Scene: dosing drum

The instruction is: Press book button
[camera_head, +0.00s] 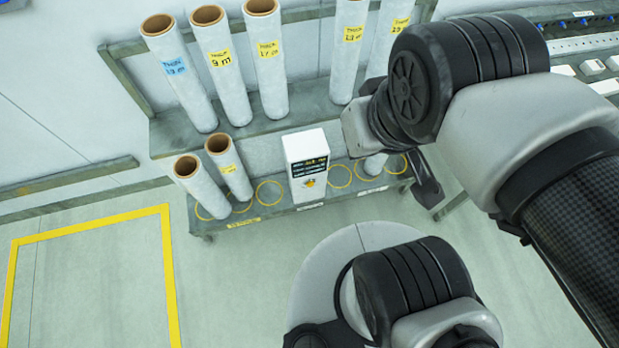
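A white box (306,155) stands upright on the lower shelf. Its front has a black display with small lit text, too small to read for certain. A small yellow-orange button (310,183) sits below the display, with a white label under it. It is the only button I make out on the box; no word "book" is legible. My gripper is mostly hidden behind my arm's wrist. A dark part that looks like its finger (426,184) shows to the right of the box, apart from it. Whether it is open or shut is hidden.
The lower shelf (260,210) has yellow ring markings. Several tall labelled rolls (225,65) stand behind. Floor in front is clear, with a yellow outline (170,270) at left.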

